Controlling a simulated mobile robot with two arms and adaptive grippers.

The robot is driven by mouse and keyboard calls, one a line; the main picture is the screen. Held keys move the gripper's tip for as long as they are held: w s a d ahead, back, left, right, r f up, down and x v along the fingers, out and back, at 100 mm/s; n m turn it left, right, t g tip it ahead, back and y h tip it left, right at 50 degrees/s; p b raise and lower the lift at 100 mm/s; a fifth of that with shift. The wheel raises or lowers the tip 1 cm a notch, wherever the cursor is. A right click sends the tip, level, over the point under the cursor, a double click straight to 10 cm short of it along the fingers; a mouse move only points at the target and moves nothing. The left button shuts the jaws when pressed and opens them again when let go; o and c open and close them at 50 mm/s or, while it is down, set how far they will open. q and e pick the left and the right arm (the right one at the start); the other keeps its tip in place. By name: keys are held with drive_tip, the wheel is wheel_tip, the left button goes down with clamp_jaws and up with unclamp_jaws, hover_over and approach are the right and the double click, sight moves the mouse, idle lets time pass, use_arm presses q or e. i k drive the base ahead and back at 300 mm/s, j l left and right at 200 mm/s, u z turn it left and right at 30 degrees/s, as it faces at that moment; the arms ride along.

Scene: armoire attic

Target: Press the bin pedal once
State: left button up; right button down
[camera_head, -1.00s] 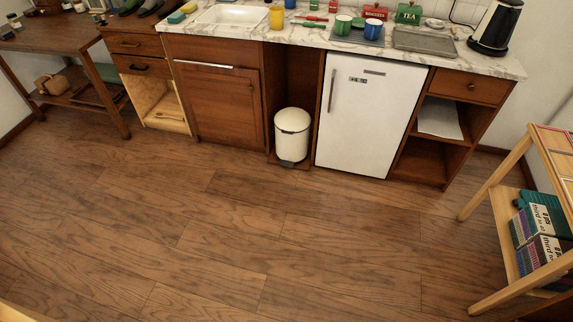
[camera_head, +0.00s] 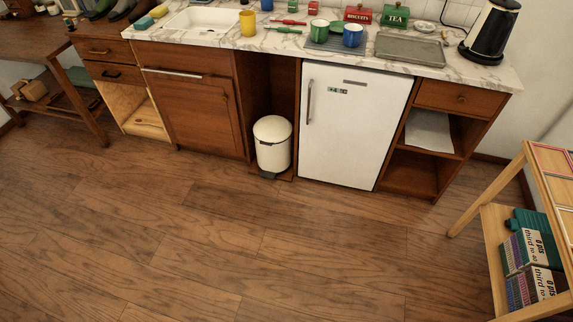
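A cream pedal bin (camera_head: 273,148) with a closed lid stands upright on the floor in the head view. It is in the open gap between the brown sink cupboard and the white fridge. Its dark pedal (camera_head: 268,175) shows at the foot of the bin's front. Neither of my grippers is in the view.
The white fridge (camera_head: 350,130) is right of the bin and the sink cupboard (camera_head: 190,112) is left of it. A wooden shelf unit (camera_head: 490,232) with boxes stands at the right edge. The wooden floor (camera_head: 230,240) before the bin is clear.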

sight(271, 175)
drive_tip(key=i+j+z, duration=0.25)
drive_tip(key=i, duration=0.3)
drive_tip(key=i+j+z, duration=0.25)
drive_tip(key=i, duration=0.3)
drive_tip(key=i+j+z, duration=0.3)
drive_tip(key=j, duration=1.05)
drive_tip(key=j+z, duration=0.25)
drive_tip(key=j, duration=1.1)
